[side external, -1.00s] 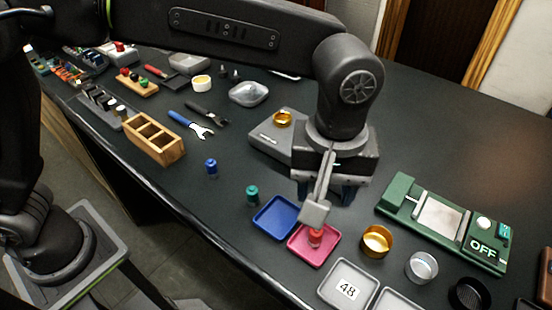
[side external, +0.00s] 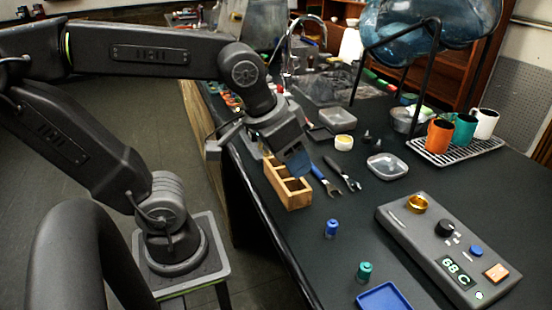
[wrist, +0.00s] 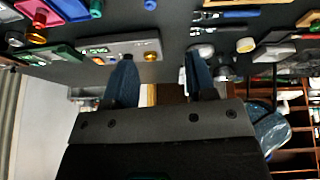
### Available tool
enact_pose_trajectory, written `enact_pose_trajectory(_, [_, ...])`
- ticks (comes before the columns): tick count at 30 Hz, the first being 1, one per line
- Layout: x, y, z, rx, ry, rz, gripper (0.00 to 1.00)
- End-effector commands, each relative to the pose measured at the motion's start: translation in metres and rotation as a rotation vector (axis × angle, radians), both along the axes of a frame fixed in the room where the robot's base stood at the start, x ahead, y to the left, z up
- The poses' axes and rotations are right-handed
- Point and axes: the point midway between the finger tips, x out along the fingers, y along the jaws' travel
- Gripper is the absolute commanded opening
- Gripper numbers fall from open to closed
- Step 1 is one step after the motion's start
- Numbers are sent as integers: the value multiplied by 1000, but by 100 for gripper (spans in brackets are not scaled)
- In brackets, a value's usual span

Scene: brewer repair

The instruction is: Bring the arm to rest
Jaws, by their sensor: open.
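My arm reaches over the dark counter from the left in the side view. My gripper (side external: 297,160) hangs tilted above and behind the wooden compartment box (side external: 288,184), with blue fingers showing. In the wrist view the two fingers of my gripper (wrist: 160,75) stand well apart with nothing between them. The gripper is open and empty. It appears clear of the counter, but the side view leaves its exact height unclear.
Mugs stand on a rack (side external: 455,150) at the right.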

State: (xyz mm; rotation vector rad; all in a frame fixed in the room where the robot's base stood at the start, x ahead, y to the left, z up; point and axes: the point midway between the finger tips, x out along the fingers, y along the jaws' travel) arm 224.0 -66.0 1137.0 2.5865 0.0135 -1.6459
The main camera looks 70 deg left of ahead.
Motion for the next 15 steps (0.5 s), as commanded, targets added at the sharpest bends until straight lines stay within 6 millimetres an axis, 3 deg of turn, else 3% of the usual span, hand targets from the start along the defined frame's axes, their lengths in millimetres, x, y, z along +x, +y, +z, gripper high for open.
enact_pose_trajectory(5, [-18,16,-12,52,-51,-38,51])
enact_pose_trajectory(15, [-21,18,-14,62,-55,-48,51])
